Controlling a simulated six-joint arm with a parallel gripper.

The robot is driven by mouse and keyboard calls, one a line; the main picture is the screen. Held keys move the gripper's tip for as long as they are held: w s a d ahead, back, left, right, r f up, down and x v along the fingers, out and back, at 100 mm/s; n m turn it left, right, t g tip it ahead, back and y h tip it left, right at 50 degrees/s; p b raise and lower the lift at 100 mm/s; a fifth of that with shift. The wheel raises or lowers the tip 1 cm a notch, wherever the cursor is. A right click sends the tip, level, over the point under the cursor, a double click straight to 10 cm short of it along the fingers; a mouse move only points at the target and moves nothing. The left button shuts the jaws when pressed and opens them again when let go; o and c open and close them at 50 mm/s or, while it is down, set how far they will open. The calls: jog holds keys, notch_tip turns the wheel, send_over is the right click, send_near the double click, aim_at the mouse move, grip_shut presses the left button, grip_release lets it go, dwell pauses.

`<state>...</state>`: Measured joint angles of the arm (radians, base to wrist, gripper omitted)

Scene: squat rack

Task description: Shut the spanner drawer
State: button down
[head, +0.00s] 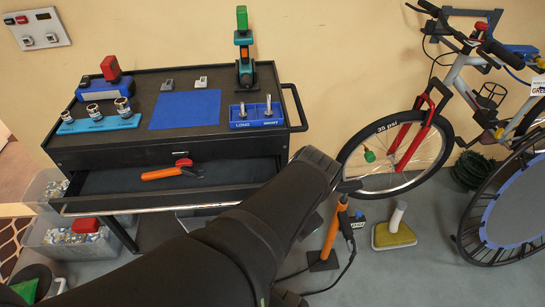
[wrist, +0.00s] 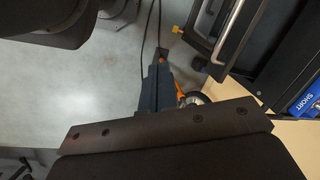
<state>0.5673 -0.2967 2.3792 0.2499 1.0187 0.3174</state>
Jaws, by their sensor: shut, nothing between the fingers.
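The spanner drawer (head: 110,183) of the black tool cart is pulled open in the head view. An orange tool with a red part (head: 172,172) lies inside it. A pale strip runs along the drawer's front edge, partly hidden by my arm. In the wrist view, the drawer's front with a metal bar handle (wrist: 229,32) appears at the upper right. My gripper (wrist: 162,56) is shut and empty in the wrist view, left of the handle and apart from it in the picture. In the head view my arm crosses in front of the cart's right side and I cannot make out the fingers.
The cart top holds a blue mat (head: 185,110), a socket rail (head: 100,118) and a blue LONG/SHORT tray (head: 257,115). Clear bins (head: 65,238) stand at lower left. An orange floor pump (head: 331,236), a yellow-based object (head: 394,234) and a bicycle (head: 395,150) are at right.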

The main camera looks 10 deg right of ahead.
jog(key=w+d+f+m+t+y, duration=0.35)
jog(key=f+m, duration=0.35)
jog(key=m, duration=0.4)
jog(key=w+d+f+m+t+y, duration=0.35)
jog(key=f+m, duration=0.45)
jog(key=m, duration=0.3)
jog(key=w+d+f+m+t+y, duration=0.2)
jog(key=w+f+m+t+y, duration=0.15)
jog(key=f+m, duration=0.55)
jog(key=w+a+r+m, duration=0.2)
jog(key=w+a, duration=0.5)
jog(key=w, duration=0.3)
jog(key=shift+w, duration=0.2)
jog(key=shift+y, duration=0.25)
